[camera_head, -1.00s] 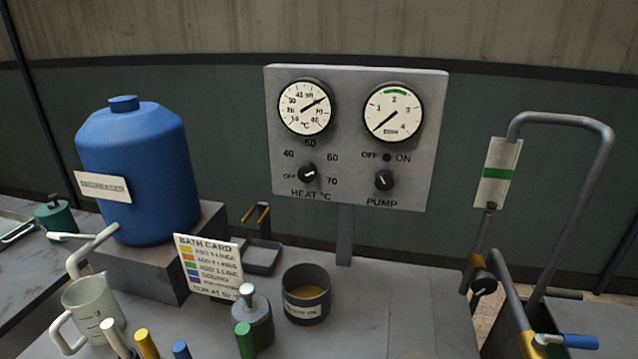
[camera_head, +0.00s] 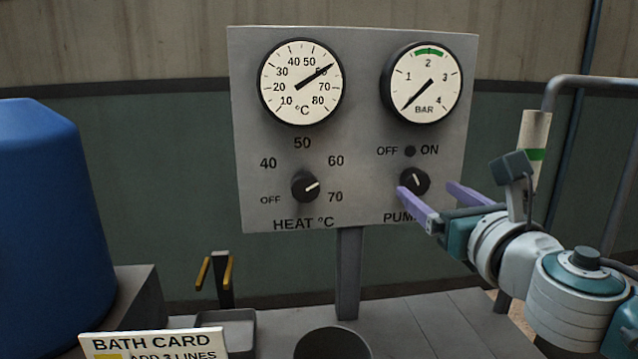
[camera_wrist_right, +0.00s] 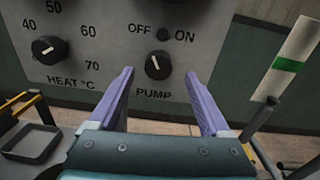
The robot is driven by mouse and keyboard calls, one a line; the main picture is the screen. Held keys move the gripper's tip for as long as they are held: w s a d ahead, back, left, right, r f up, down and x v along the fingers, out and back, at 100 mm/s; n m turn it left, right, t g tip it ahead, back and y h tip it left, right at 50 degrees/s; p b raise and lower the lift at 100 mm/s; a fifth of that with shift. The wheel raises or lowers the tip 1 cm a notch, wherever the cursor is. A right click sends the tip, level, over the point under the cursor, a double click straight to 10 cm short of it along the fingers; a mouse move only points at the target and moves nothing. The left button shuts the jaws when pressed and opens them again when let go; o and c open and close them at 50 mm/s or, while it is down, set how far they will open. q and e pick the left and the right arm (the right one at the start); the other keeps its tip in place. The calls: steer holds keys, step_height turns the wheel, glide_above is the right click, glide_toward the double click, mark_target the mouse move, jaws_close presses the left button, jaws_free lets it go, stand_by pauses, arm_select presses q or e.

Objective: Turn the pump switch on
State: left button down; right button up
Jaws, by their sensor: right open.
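The pump switch is a round black knob (camera_head: 415,182) with a white mark, on the grey panel (camera_head: 352,110) above the PUMP label. Its mark points up and slightly left, toward OFF; it also shows in the right wrist view (camera_wrist_right: 157,66). The small lamp (camera_head: 410,151) between OFF and ON is dark. My right gripper (camera_head: 427,190) is open, its purple fingers pointing at the panel. In the right wrist view the fingertips (camera_wrist_right: 160,75) lie left and right of the knob, apart from it. Whether they reach its depth is unclear. My left gripper is not in view.
The heat knob (camera_head: 305,187) is left of the pump switch. The bar gauge (camera_head: 421,83) needle points low left. A blue tank (camera_head: 50,220) stands at the left. A bent pipe (camera_head: 590,82) and a green-banded tag (camera_head: 534,140) are at the right.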

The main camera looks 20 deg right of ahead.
mark_target(419, 185)
steer(key=shift+x, duration=1.85)
steer(key=shift+a, duration=0.1)
jaws_close()
